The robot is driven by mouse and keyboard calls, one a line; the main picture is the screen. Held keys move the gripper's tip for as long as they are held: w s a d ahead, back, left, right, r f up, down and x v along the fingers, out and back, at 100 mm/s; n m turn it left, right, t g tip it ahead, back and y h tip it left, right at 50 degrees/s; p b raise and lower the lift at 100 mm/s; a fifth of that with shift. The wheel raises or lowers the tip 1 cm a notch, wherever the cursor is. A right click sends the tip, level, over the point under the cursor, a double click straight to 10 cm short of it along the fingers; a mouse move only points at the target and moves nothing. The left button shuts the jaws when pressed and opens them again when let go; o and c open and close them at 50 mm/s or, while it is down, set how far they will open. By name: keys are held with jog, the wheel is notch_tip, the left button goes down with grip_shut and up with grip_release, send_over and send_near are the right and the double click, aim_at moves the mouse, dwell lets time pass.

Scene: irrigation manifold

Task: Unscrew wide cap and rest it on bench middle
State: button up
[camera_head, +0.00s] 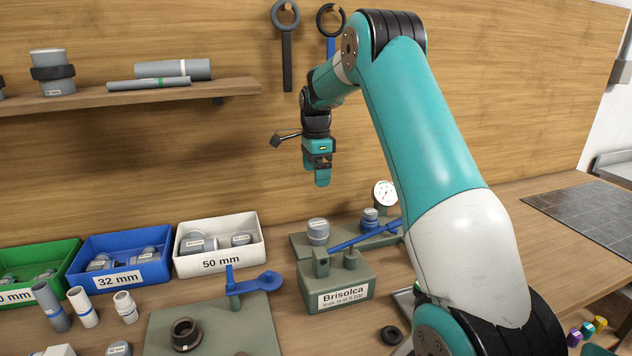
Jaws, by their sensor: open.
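The wooden bench (480,225) runs under the fixture and on to the right.
A blue lever (365,235) and a pressure gauge (385,193) stand right of the cap. White (222,263), blue (125,278) and green (35,297) bins line the left. A blue spanner (255,284) stands over a green plate (235,335). A grey mat (590,215) lies right.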

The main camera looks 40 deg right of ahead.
aim_at(318, 223)
notch_tip(318, 223, down, 17)
jog(key=p, duration=0.3)
jog(key=shift+p, duration=0.3)
jog(key=c, duration=1.1)
jog(key=n, duration=0.4)
jog(key=shift+d, duration=0.1)
jog(key=shift+d+n, duration=0.1)
jog(key=shift+n, duration=0.2)
